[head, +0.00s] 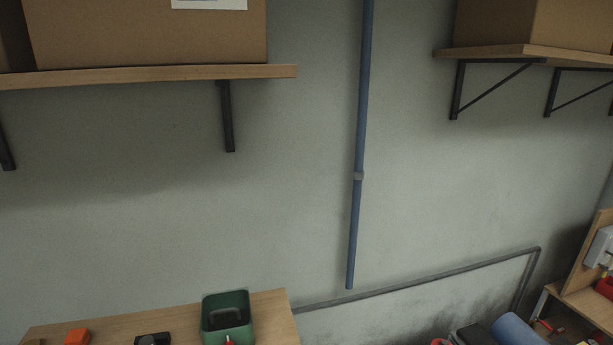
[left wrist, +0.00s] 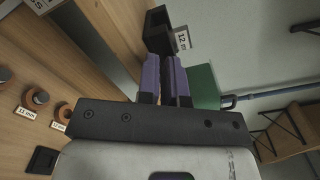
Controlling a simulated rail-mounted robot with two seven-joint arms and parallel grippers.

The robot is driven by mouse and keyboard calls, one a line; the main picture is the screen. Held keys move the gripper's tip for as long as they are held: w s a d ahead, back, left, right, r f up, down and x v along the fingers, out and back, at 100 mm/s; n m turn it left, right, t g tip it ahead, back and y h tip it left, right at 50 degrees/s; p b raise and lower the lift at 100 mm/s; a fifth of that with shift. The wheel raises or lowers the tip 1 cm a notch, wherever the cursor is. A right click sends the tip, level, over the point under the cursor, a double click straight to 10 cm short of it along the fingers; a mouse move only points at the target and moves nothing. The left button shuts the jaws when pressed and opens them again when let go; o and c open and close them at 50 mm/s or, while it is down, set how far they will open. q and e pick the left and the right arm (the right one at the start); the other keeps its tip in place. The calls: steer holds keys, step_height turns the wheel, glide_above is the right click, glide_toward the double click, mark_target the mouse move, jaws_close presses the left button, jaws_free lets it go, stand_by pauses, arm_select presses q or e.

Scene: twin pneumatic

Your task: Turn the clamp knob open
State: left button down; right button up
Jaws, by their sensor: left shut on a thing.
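My left gripper (left wrist: 167,62) shows in the left wrist view, with two purple fingers pointing up and away from a black palm bar. Its fingers are close together on a thing that is mostly hidden between them and looks dark. I cannot tell from this view whether that thing is the clamp knob. No clamp knob can be made out in the head view. Neither gripper is in the head view.
In the left wrist view, a black open holder (left wrist: 158,32) with a 12 mm label stands beyond the fingertips. A green bin (left wrist: 205,86) is beside them. Brown-ringed round parts (left wrist: 36,98) are at left. The head view shows the green bin (head: 228,312) on the bench (head: 268,310).

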arm_select(q)
steer(key=shift+a+f, duration=0.1)
steer(key=shift+a, duration=0.3)
steer(key=shift+r+p+v, duration=0.15)
steer(key=shift+p+v, duration=0.4)
steer(key=shift+v, duration=0.8)
steer(key=shift+r+p+v, duration=0.15)
steer(key=shift+p+v, duration=0.4)
steer(key=shift+v, duration=0.75)
steer(key=shift+w, duration=0.1)
